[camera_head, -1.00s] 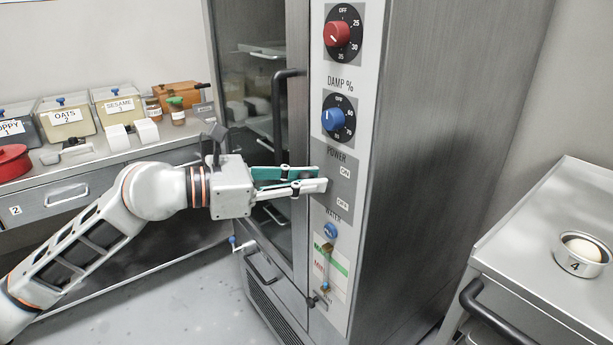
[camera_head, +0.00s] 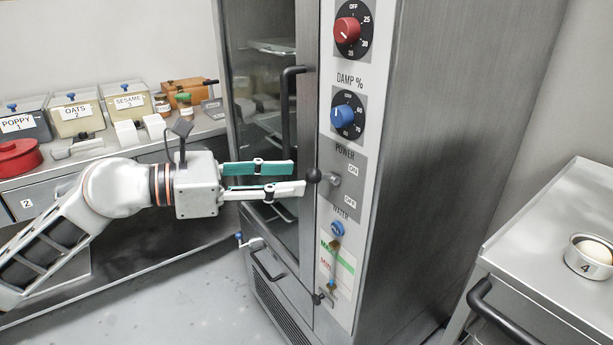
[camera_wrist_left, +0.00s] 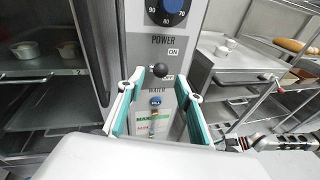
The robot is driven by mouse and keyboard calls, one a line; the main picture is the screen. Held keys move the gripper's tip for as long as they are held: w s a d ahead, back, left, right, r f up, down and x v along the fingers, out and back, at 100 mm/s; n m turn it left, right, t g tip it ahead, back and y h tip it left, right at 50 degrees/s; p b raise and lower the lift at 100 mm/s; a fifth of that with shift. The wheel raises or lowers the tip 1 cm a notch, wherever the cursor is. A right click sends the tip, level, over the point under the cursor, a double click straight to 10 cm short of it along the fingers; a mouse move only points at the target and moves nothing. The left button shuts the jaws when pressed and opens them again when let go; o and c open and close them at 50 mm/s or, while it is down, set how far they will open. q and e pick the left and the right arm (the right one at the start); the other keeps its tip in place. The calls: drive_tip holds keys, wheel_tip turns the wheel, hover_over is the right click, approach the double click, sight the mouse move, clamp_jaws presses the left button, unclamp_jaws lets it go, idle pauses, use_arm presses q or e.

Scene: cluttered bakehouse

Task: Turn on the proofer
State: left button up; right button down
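The proofer (camera_head: 438,130) is a tall steel cabinet with a light control panel. Its power switch (camera_head: 312,176) is a short lever with a black ball, sticking out of the panel beside the ON and OFF labels. Which label it is set to I cannot tell. My left gripper (camera_head: 299,177) is open and empty, its teal-padded fingertips just left of the ball. In the left wrist view the ball (camera_wrist_left: 160,70) appears between the two fingertips (camera_wrist_left: 160,82), with a gap on each side.
A red dial (camera_head: 347,31) and a blue dial (camera_head: 342,116) sit above the switch. A vertical black door handle (camera_head: 287,120) is close behind my fingers. A water gauge (camera_head: 334,258) is below. A steel unit (camera_head: 540,235) stands right, a counter with bins left.

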use_arm(q)
drive_tip(key=v, duration=0.6)
drive_tip(key=s+a+f+n+t+y+p, duration=0.15)
drive_tip(key=f+n+t, duration=0.25)
drive_tip(key=f+n, duration=0.55)
drive_tip(key=a+f+n+t+y+p, duration=0.1)
drive_tip(key=a+f+n+t+y, duration=0.15)
drive_tip(key=f+n, duration=0.7)
drive_tip(key=a+f+n+t+y+p, duration=0.1)
drive_tip(key=a+f+n+t+y, duration=0.25)
drive_tip(key=n, duration=1.15)
drive_tip(key=s+a+f+n+g+y, duration=0.1)
drive_tip(key=s+f+n+g+y, duration=0.1)
drive_tip(key=s+f+n, duration=0.4)
drive_tip(key=s+a+f+n+g+y+p, duration=0.1)
drive_tip(key=s+f+n+g+y, duration=0.2)
drive_tip(key=s+f, duration=1)
wheel_tip(320, 180, down, 6)
drive_tip(key=n, duration=0.3)
drive_tip(key=shift+s+a, duration=0.2)
drive_tip(key=shift+s, duration=0.05)
use_arm(e)
drive_tip(key=r, duration=0.2)
drive_tip(key=a+r, duration=0.1)
drive_tip(key=shift+s+r, duration=0.15)
drive_tip(key=shift+s, duration=0.1)
use_arm(q)
drive_tip(key=shift+f, duration=0.1)
